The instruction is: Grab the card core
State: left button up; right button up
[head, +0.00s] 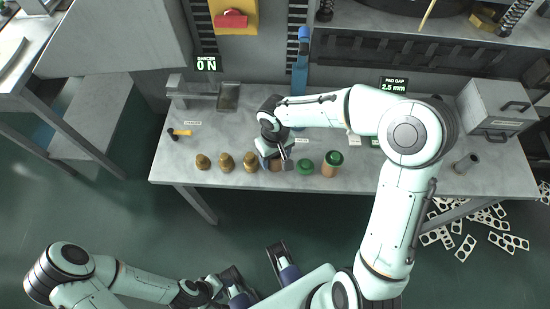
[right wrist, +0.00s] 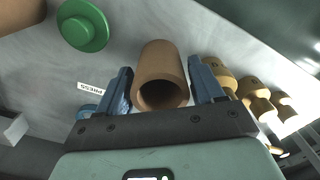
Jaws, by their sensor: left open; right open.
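The card core, a brown hollow tube (right wrist: 160,68), stands on the bench between the two blue fingers of my right gripper (right wrist: 162,82) in the right wrist view. In the head view my right gripper (head: 272,156) is low over the bench's front part and hides most of the core (head: 276,166). My right gripper is open. My left gripper (head: 258,270) is open and empty, over the floor in front of the bench.
Several gold-brown pieces (head: 226,161) stand left of the core. A green disc (head: 305,167) and a green-topped brown cylinder (head: 331,163) stand to its right. A small hammer (head: 180,132) lies far left on the grey bench (head: 440,181). Punched white strips (head: 490,228) litter the floor at right.

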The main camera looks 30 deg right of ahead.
jog(key=c, duration=0.8)
